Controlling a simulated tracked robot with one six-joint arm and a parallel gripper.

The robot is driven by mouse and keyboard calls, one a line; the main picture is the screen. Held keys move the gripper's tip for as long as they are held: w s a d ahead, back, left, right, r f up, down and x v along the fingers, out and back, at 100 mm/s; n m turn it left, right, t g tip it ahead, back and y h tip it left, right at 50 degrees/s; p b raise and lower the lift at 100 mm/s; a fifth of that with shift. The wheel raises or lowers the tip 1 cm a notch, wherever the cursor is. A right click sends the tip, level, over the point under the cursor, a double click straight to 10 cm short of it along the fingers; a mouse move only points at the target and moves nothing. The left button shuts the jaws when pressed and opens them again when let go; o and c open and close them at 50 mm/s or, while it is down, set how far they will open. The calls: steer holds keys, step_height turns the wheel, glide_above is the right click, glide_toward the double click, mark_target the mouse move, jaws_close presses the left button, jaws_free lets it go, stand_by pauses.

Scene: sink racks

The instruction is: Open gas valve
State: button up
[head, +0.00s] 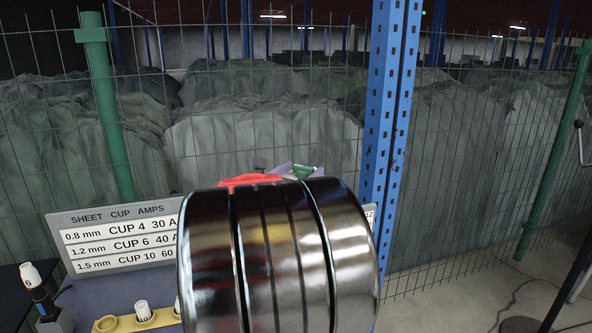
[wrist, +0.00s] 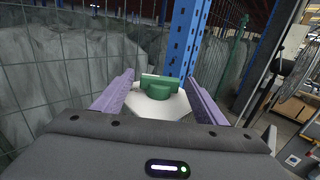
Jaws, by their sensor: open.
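My gripper (wrist: 160,77) is open in the wrist view, its two purple fingers apart. A green piece (wrist: 157,91) shows between them above a pale plate; I cannot tell whether it belongs to the gripper or is a separate thing. No gas valve can be made out for certain in either view. In the head view a bit of a purple finger (head: 281,169) shows above a large shiny metal cylinder, with a small green piece (head: 303,172) beside it. A red shape (head: 250,181) also shows there, mostly hidden by the cylinder; I cannot tell what it is.
A sign on sheet, cup and amps (head: 117,236) stands at the left, above a yellow holder (head: 108,323) with white cups. A torch-like tool (head: 35,285) is at far left. A blue perforated post (head: 388,110) and wire fence stand behind.

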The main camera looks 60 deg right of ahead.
steer(key=shift+d, duration=0.9)
steer(key=c, duration=1)
steer(key=shift+d, duration=0.1)
steer(key=shift+c, duration=0.3)
